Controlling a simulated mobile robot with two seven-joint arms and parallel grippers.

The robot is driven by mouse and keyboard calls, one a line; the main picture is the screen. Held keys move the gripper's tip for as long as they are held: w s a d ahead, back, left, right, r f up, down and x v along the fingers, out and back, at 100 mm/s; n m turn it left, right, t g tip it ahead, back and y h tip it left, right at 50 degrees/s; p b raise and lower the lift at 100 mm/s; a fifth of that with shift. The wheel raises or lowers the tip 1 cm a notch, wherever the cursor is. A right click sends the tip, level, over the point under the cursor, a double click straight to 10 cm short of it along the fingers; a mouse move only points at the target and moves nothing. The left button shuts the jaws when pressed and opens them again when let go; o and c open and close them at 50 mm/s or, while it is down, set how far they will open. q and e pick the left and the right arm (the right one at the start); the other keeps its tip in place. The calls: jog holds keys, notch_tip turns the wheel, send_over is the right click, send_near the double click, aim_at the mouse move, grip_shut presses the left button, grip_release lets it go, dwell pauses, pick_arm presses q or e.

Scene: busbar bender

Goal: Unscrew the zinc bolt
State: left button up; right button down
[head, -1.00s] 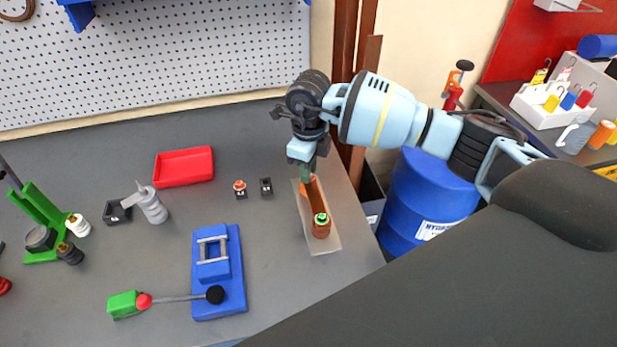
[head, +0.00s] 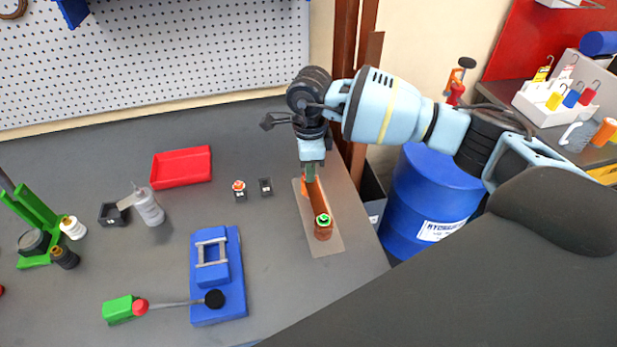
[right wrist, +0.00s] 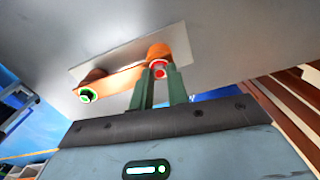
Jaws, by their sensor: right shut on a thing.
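An orange-copper busbar (head: 313,200) stands on a grey plate (head: 335,236) at the table's right edge. At its near end a round copper post (head: 323,231) carries a bolt with a green ring (head: 324,219); this bolt also shows in the right wrist view (right wrist: 87,95). At the far end a second post (right wrist: 158,52) carries a bolt with a red ring (right wrist: 160,68). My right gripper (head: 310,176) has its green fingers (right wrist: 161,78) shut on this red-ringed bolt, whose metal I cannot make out. The fingers hide it in the head view. My left gripper is out of view.
Two small black holders (head: 240,193) (head: 265,187) stand left of the plate, one with a red-ringed piece in it. A blue drum (head: 425,205) stands beyond the table edge.

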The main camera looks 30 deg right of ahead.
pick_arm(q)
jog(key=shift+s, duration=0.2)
pick_arm(e)
jog(key=shift+n, duration=0.3)
jog(key=n+b, duration=0.1)
jog(key=n, duration=0.2)
jog(key=shift+f, duration=0.1)
jog(key=shift+n, duration=0.9)
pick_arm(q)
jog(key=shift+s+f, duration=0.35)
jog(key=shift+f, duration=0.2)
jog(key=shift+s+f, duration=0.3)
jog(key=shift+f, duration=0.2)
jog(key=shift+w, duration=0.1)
pick_arm(e)
jog(key=n+b, duration=0.1)
jog(key=n, duration=0.2)
jog(key=n+b, duration=0.1)
jog(key=n, duration=0.2)
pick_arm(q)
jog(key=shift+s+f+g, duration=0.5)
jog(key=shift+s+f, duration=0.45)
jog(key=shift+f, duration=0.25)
